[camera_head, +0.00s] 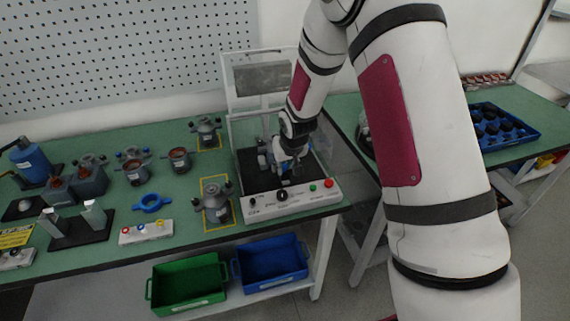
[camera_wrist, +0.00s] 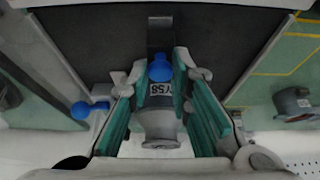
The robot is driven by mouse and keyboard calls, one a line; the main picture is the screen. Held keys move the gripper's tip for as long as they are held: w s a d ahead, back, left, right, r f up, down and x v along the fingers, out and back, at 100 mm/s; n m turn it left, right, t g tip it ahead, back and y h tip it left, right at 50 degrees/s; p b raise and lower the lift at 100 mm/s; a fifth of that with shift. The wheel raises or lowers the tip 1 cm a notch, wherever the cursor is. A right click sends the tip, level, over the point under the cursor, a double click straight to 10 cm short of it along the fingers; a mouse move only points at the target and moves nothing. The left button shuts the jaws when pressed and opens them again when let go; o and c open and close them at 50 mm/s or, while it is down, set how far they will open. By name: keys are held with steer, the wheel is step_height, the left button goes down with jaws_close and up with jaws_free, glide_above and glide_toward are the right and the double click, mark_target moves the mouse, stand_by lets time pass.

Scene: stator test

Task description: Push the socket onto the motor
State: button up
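The motor and socket are at the test station (camera_head: 248,211), the black-floored unit with a white front panel and clear guard. In the wrist view a grey cylindrical part (camera_wrist: 160,125) with a white label and a blue knob (camera_wrist: 160,68) sits between my fingers. I cannot tell where socket and motor divide. My gripper (camera_wrist: 162,80) has teal finger pads on both sides of this part, with visible gaps beside it, so it looks open. In the head view my gripper (camera_head: 287,161) is low over the station floor, hiding much of the part. Another blue knob (camera_wrist: 81,110) shows to the left.
The station's clear guard (camera_head: 262,78) stands behind my gripper. A grey motor (camera_head: 215,202) stands in a yellow-marked square left of the station, another (camera_head: 207,130) behind it. Green (camera_head: 188,284) and blue (camera_head: 271,262) bins sit below.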

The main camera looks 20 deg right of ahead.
steer(key=shift+w+b, duration=0.75)
steer(key=shift+w, duration=0.4)
steer(key=o, duration=0.6)
steer(key=shift+c, duration=0.2)
steer(key=shift+r, duration=0.1)
steer(key=shift+p+v, duration=1.75)
steer(key=shift+v, duration=1.2)
